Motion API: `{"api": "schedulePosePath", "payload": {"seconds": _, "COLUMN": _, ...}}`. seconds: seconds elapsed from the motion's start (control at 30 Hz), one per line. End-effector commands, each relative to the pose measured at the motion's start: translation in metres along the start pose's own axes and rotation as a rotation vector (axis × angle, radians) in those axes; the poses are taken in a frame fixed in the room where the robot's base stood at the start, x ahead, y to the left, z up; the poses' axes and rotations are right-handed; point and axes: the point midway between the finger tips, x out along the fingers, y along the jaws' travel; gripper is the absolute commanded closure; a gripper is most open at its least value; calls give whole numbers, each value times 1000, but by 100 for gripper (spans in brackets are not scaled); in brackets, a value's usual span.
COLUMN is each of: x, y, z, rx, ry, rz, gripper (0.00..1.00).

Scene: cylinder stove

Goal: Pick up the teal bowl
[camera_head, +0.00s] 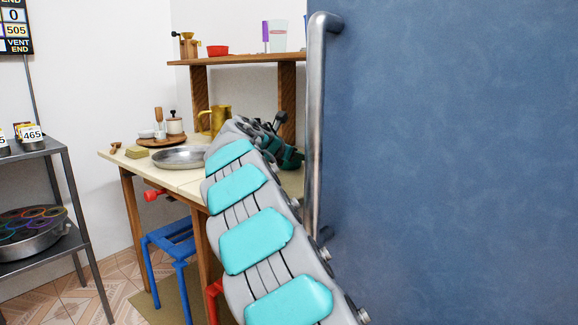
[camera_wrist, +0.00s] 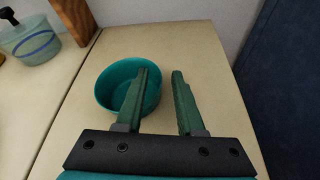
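The teal bowl (camera_wrist: 108,88) stands upright on the cream tabletop in the wrist view. My gripper (camera_wrist: 162,76) is open, with two dark green fingers spread apart. The left finger overlaps the right part of the bowl and the right finger is outside it, so the bowl's right rim lies between them in the picture. I cannot tell whether either finger touches the bowl. In the head view my arm reaches over the table and hides most of that area; a dark green shape by the wrist is unclear.
A pale jar with a blue band (camera_wrist: 34,44) and a wooden post (camera_wrist: 76,16) are left of the bowl. A large blue door (camera_head: 450,160) with a metal handle (camera_head: 317,120) stands close on the right. A metal pan (camera_head: 180,157) and a brass jug (camera_head: 216,117) are on the table (camera_head: 190,180).

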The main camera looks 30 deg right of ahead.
Motion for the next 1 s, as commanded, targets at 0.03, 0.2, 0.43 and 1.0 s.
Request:
{"api": "schedulePosePath", "payload": {"seconds": 0.03, "x": 5, "y": 0, "z": 0, "rx": 1, "ry": -1, "rz": 1, "gripper": 63}}
{"api": "schedulePosePath", "payload": {"seconds": 0.2, "x": 7, "y": 0, "z": 2, "rx": 2, "ry": -3, "rz": 2, "gripper": 63}}
{"api": "schedulePosePath", "payload": {"seconds": 0.43, "x": 7, "y": 0, "z": 2, "rx": 2, "ry": -2, "rz": 2, "gripper": 80}}
{"api": "schedulePosePath", "payload": {"seconds": 1.0, "x": 7, "y": 0, "z": 1, "rx": 2, "ry": -2, "rz": 1, "gripper": 100}}
